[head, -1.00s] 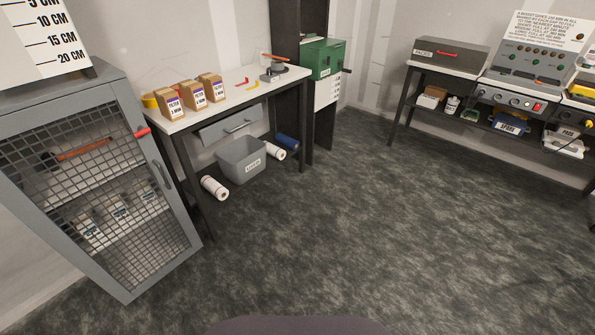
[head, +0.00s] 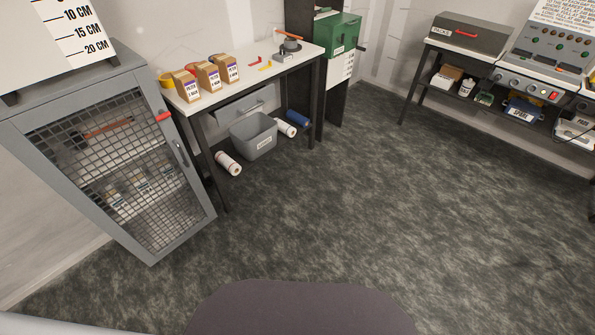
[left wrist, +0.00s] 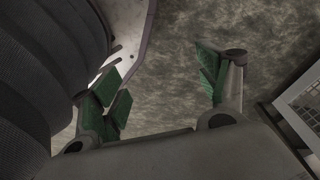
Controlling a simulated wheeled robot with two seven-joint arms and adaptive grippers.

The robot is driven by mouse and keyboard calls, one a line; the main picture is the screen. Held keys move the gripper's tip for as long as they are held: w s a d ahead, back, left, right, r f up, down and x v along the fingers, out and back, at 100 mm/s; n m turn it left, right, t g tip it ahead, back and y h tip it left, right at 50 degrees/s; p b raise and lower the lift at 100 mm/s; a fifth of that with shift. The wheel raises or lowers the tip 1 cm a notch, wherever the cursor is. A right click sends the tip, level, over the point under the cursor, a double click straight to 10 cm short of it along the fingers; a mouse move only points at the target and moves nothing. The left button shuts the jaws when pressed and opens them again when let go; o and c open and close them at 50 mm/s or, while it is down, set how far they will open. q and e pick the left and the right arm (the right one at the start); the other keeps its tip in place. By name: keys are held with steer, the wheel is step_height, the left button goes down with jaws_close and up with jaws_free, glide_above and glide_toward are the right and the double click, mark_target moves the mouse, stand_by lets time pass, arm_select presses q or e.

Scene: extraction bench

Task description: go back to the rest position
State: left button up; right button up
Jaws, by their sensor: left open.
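My left gripper (left wrist: 163,92) shows in the left wrist view with its two green-padded fingers spread apart. Nothing is between them, and the dark mottled floor lies beyond. One of my own dark ribbed parts fills the left side of that view, close to the gripper. Neither gripper shows in the head view. A pale edge at its bottom left may be part of my arm; I cannot tell. My right gripper is in no view.
A grey mesh cabinet (head: 200,222) stands at left. A white-topped table (head: 248,84) with several brown bags (head: 209,76) is behind it, a grey bin (head: 253,136) and rolls underneath. A bench (head: 475,58) stands at back right. The floor (head: 350,210) between is clear.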

arm_select(q)
steer(key=s+a+r+p, duration=0.1)
steer(key=s+a+p, duration=0.1)
steer(key=s+p, duration=0.3)
steer(key=s+a+r+p, duration=0.2)
steer(key=s+p, duration=0.3)
steer(key=s, duration=0.3)
steer(key=shift+g+p, duration=0.35)
steer(key=shift+g, duration=0.05)
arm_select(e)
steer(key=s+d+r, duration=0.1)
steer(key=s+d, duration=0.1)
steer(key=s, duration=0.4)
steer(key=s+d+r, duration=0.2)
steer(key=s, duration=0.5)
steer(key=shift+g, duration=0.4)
arm_select(q)
steer(key=shift+a, duration=0.1)
